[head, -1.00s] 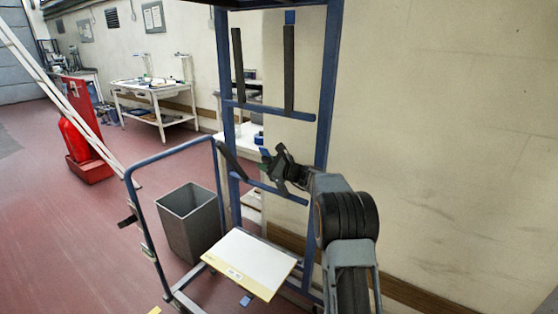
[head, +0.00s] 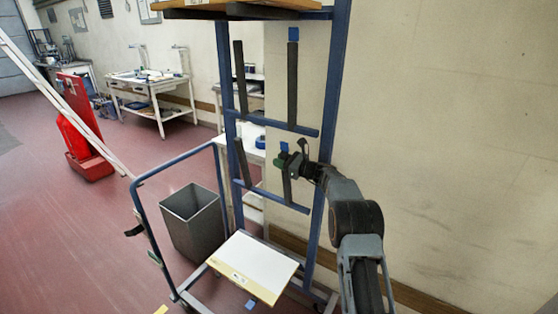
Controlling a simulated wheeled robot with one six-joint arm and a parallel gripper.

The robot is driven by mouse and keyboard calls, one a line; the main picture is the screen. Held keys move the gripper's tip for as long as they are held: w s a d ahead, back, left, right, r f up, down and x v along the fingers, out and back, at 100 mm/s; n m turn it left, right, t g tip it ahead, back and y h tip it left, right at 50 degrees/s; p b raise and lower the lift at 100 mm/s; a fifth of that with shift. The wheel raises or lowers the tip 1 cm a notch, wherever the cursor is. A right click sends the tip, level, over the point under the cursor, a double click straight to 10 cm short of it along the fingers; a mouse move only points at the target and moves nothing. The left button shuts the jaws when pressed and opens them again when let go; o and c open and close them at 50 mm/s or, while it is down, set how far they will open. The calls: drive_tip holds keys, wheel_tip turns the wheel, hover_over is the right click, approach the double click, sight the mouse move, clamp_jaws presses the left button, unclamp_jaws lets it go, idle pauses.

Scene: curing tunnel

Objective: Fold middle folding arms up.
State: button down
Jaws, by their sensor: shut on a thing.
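A blue upright rack (head: 341,75) carries dark folding arms on its crossbars. On the lower visible crossbar (head: 270,196), the left folding arm (head: 243,163) stands up, leaning a little left. The right folding arm (head: 287,190) on that bar also points up, with a blue tip. My gripper (head: 288,162) is shut on this right arm near its upper part and hides some of it. On the crossbar above, the left (head: 240,78) and right (head: 292,80) folding arms stand upright against the rack.
A wooden board (head: 255,6) lies on dark arms at the rack's top. A white-topped panel (head: 254,262) sits low on the rack's base. A grey bin (head: 194,222) stands behind a blue trolley handle (head: 145,225). The wall (head: 450,120) is close on the right.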

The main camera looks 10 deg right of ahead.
drive_tip(key=shift+a+r, duration=0.15)
drive_tip(key=shift+a, duration=0.05)
drive_tip(key=c, duration=1.1)
unclamp_jaws()
drive_tip(key=shift+a, duration=0.1)
drive_tip(key=shift+c, duration=0.2)
drive_tip(key=shift+o, duration=1.2)
drive_tip(key=shift+w+f, duration=0.1)
drive_tip(key=shift+f, duration=0.1)
drive_tip(key=shift+d, duration=0.2)
drive_tip(key=b+v, duration=0.2)
drive_tip(key=v, duration=1.2)
drive_tip(key=shift+b, duration=0.35)
drive_tip(key=shift+a+r, duration=0.1)
